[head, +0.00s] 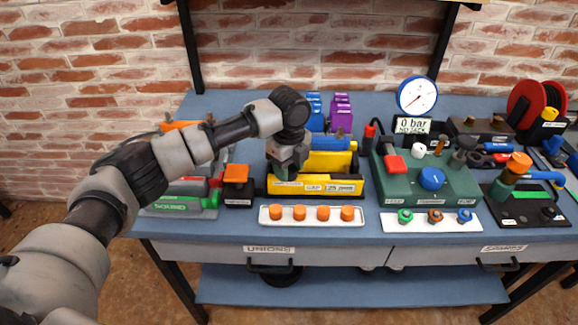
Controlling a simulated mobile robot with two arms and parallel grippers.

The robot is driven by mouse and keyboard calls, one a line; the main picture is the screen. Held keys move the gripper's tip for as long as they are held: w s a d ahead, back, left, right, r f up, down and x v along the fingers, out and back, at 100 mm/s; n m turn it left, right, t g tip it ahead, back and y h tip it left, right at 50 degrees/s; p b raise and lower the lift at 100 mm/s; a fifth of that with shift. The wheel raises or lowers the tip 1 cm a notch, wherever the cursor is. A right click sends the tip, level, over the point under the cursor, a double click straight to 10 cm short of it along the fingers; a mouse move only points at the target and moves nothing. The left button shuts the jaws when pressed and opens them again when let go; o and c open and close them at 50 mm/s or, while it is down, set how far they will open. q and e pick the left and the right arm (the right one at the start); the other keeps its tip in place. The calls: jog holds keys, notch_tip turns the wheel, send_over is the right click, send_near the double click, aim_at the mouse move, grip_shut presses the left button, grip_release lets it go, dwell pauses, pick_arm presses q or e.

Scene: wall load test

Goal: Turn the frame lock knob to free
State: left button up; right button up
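My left gripper (284,172) points down at the left end of the yellow frame unit (325,185). Its fingers are small and dark against the unit, and I cannot tell if they touch it or how far apart they are. I cannot make out which part is the frame lock knob; my gripper hides the unit's left end. An orange-topped black block (236,173) stands just left of the unit. A green box (425,195) to the right carries a blue round knob (432,178) and a red block (394,163). My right gripper is not in view.
A white tray with several orange caps (323,222) lies in front of the unit. A gauge (417,96) stands behind the green box above a "0 bar" display (412,125). Blue and purple blocks (340,112) stand behind. A white strip (431,226) holds three coloured fittings.

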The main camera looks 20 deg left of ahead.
pick_arm(q)
jog(key=shift+c, duration=0.5)
jog(key=shift+r+p, duration=0.15)
jog(key=shift+p, duration=0.4)
jog(key=n+p, duration=1)
jog(key=p, duration=0.3)
jog(key=shift+r+p, duration=0.1)
jog(key=shift+p, duration=0.25)
jog(key=n+p, duration=0.3)
jog(key=n, duration=0.1)
jog(key=shift+n+p, duration=0.3)
jog(key=shift+f+n+p, duration=0.2)
jog(key=shift+n+p, duration=0.7)
jog(key=shift+n, duration=0.6)
jog(key=o, duration=0.9)
